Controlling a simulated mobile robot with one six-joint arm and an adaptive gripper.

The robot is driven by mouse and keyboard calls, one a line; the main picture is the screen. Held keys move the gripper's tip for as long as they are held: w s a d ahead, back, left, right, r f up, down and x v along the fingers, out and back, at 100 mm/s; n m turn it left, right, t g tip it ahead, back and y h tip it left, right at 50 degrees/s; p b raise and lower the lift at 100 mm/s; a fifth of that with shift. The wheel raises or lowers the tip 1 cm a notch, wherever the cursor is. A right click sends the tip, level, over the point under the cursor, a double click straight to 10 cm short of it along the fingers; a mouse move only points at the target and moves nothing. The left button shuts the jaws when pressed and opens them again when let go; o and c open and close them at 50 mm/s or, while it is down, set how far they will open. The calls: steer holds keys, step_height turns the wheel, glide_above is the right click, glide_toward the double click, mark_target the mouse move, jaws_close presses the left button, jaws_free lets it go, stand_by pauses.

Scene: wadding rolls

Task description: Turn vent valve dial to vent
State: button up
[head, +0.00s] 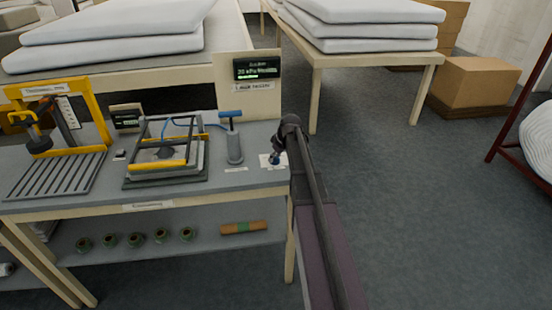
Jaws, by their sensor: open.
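The vent valve dial (274,161) is a small blue part on a white plate (265,163) at the right end of the grey workbench (222,182). My arm comes up from the lower right, and my gripper (277,152) is over the dial, pointing down at it. The gripper is open. It partly hides the dial, so I cannot tell which way the dial points or whether the fingers touch it.
A grey hand pump (235,150) with a blue handle stands left of the dial. A yellow-barred frame press (157,165) and a yellow stand (100,110) are farther left. The lower shelf holds several small rolls and an orange-brown roll (244,228).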

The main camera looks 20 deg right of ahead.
jaws_close()
steer(key=shift+m, duration=0.4)
steer(key=m+h, duration=0.1)
steer(key=m, duration=0.1)
steer(key=shift+s+a+m, duration=0.1)
steer(key=shift+m, duration=0.2)
steer(key=m+h, duration=0.2)
steer(key=m, duration=0.2)
steer(key=m+h, duration=0.1)
steer(key=m, duration=0.3)
steer(key=shift+m+g, duration=0.3)
steer(key=shift+m+g+h, duration=0.6)
steer(key=shift+m+h, duration=0.1)
steer(key=shift+m, duration=1.3)
